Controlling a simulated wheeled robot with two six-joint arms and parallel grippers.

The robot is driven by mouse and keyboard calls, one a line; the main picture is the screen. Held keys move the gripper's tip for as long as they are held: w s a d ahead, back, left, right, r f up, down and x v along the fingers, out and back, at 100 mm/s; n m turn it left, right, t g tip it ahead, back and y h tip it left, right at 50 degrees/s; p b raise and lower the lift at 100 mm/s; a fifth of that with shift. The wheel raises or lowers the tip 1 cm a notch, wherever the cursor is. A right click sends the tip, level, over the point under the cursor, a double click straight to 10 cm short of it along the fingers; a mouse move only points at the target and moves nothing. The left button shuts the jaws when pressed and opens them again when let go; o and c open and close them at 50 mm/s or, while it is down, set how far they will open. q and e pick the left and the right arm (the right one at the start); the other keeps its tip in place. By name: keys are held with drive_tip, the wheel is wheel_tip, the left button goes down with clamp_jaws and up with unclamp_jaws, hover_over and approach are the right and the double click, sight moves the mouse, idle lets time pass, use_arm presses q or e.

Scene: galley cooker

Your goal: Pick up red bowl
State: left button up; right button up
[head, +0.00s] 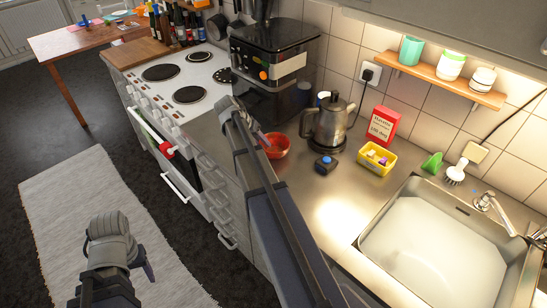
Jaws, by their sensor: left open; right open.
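The red bowl (278,147) sits on the steel counter, in front of the coffee machine and left of the kettle. My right arm reaches up across the counter front, and its gripper (248,128) is just left of the bowl, open, partly hidden by its own arm. A fingertip is close to the bowl's left rim; I cannot tell whether it touches. The bowl's left edge is partly covered by the gripper. My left gripper (118,252) is low at the left, open and empty, over the floor and pale rug, far from the bowl.
A coffee machine (270,62) stands behind the bowl. A kettle (328,124), a small dark object with a blue top (325,164), a yellow tub (376,160) and a red box (383,124) stand to the right. The stove (178,82) is left; the sink (430,255) is right.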

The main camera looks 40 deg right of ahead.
drive_tip(key=shift+d+f, duration=0.25)
drive_tip(key=shift+f, duration=0.2)
drive_tip(key=shift+r, duration=0.1)
drive_tip(key=shift+c, duration=0.2)
clamp_jaws()
idle(0.9)
